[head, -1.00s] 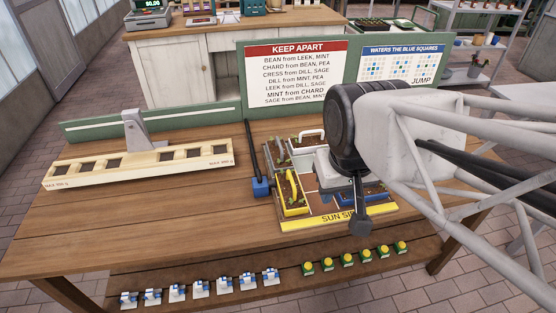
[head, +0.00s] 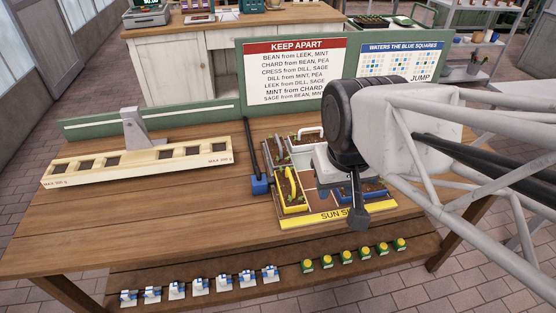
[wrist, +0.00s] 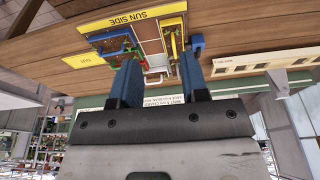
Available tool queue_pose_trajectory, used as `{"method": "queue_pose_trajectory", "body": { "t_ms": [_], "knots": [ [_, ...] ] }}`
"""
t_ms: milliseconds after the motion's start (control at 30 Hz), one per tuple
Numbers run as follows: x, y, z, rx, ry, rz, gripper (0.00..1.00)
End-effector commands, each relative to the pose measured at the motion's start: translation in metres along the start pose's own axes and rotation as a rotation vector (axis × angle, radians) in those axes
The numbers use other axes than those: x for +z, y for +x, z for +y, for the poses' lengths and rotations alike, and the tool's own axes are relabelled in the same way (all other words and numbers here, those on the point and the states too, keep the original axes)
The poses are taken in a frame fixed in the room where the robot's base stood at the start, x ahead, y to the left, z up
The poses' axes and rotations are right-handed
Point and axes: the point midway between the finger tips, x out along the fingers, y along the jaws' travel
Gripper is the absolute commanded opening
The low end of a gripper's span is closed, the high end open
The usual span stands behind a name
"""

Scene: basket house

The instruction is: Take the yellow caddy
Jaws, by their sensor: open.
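The yellow caddy (head: 291,196) is a small trough with dark soil and a raised yellow handle. It stands at the front left of the planting board (head: 325,219), behind the "SUN SIDE" strip. In the wrist view the yellow caddy (wrist: 173,37) lies ahead of the fingers, toward the right one. My gripper (wrist: 160,66) is open, with two blue fingers apart and nothing seen between them. In the head view my arm hides most of it, above the board's right part and right of the yellow caddy.
A blue caddy (head: 373,189) stands to the right, partly hidden by my arm. A grey caddy (head: 274,152) and a white-handled caddy (head: 307,140) stand behind. A blue block (head: 261,186) with a black rod is close to the yellow caddy's left. A wooden slotted rack (head: 140,163) lies left.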

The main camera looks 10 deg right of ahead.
Motion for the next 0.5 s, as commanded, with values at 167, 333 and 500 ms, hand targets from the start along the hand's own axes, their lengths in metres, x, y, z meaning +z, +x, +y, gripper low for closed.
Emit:
{"method": "queue_pose_trajectory", "body": {
  "t_ms": [167,333,500],
  "knots": [
    [-0.015,0.008,-0.001,-0.012,-0.003,-0.019,0.41],
    [-0.043,0.022,-0.003,-0.034,-0.007,-0.047,0.41],
    [-0.076,0.045,-0.005,-0.063,-0.011,-0.080,0.41]
  ]
}}
